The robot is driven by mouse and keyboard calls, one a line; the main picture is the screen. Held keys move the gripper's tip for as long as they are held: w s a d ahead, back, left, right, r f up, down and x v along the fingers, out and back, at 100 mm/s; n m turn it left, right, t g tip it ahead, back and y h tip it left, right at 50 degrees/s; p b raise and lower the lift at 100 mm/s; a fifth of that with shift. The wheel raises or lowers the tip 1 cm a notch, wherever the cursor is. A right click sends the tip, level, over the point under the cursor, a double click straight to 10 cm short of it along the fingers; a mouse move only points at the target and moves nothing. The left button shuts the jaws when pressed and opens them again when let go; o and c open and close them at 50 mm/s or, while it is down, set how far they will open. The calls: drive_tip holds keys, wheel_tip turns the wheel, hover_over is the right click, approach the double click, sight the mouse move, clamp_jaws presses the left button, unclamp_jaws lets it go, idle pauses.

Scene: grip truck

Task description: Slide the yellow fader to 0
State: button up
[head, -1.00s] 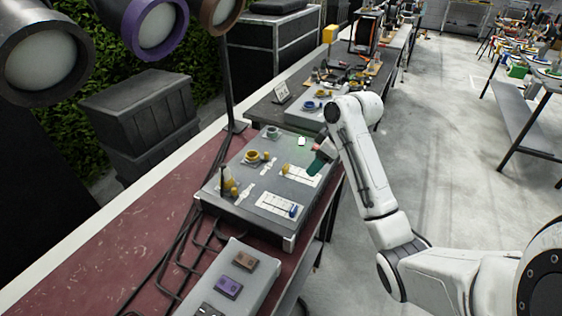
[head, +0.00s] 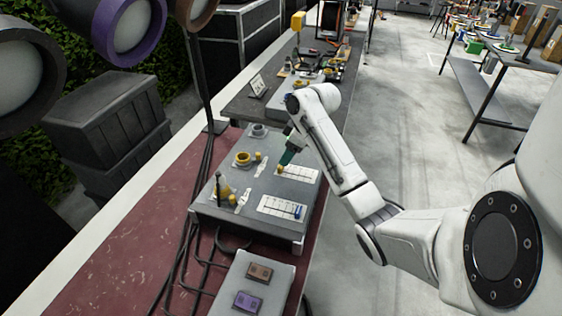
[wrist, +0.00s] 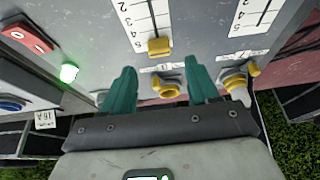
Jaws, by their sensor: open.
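The yellow fader (head: 280,170) sits at the left end of the farther white scale (head: 300,174) on the grey console. In the wrist view the yellow fader (wrist: 159,47) is at the lower end of its numbered scale (wrist: 140,15), near the high numbers; the 0 mark is out of that view. My gripper (head: 284,163) is above the console by this fader. Its teal fingers (wrist: 160,76) are open and empty, one to each side of the fader's line. I cannot tell how high the tips are above it.
A second scale (head: 270,207) with a blue fader (head: 298,212) lies nearer. Yellow knobs (head: 243,158) stand on the console's left. The wrist view shows a lit green button (wrist: 69,73) and a red switch box (wrist: 28,38). A box with brown and purple switches (head: 250,300) stands in front.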

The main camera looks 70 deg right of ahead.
sight(281, 168)
drive_tip(key=x, duration=0.5)
drive_tip(key=shift+f+p, duration=0.3)
drive_tip(key=shift+f, duration=0.1)
clamp_jaws()
idle(0.4)
